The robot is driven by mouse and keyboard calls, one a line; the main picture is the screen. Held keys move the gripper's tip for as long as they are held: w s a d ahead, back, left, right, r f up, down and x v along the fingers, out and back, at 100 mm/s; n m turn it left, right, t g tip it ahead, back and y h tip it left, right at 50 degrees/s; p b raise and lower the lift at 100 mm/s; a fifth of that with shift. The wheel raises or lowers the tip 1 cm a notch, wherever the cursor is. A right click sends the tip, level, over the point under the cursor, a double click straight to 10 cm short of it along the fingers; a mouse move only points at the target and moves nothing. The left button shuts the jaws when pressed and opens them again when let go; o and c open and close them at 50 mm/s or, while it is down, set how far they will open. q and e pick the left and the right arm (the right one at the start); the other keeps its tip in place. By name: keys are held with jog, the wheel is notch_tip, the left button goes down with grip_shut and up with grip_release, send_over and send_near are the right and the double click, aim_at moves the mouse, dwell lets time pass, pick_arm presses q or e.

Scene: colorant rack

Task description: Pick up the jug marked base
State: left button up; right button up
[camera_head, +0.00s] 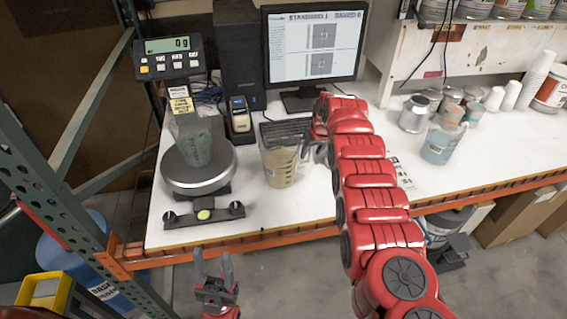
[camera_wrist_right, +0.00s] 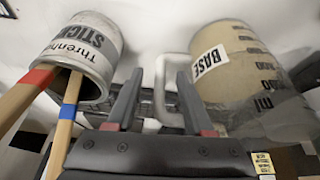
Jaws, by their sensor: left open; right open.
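The jug marked base is a clear jug with beige contents (camera_head: 281,166), upright on the white bench right of the scale. In the right wrist view its BASE label and side scale (camera_wrist_right: 235,65) show at right. Its pale handle (camera_wrist_right: 162,118) shows between the fingers of my right gripper (camera_wrist_right: 158,100). That gripper is open and not closed on the handle; whether a finger touches it I cannot tell. In the head view my right gripper (camera_head: 312,152) is at the jug's right side. My left gripper (camera_head: 213,268) is open and empty, low in front of the bench.
A can marked STICK (camera_wrist_right: 85,45) with wooden sticks is close left of my right gripper. A scale (camera_head: 198,170) holding a clear cup (camera_head: 196,142) stands left of the jug. A keyboard (camera_head: 285,130) lies behind. A bluish jug (camera_head: 438,145) and cans stand right.

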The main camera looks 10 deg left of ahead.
jog(key=shift+w+a+f+b, duration=0.1)
jog(key=shift+w+f+b, duration=0.05)
jog(key=shift+f+b, duration=0.3)
jog(key=shift+c, duration=0.2)
grip_shut()
jog(key=shift+r, duration=0.1)
dwell(1.0)
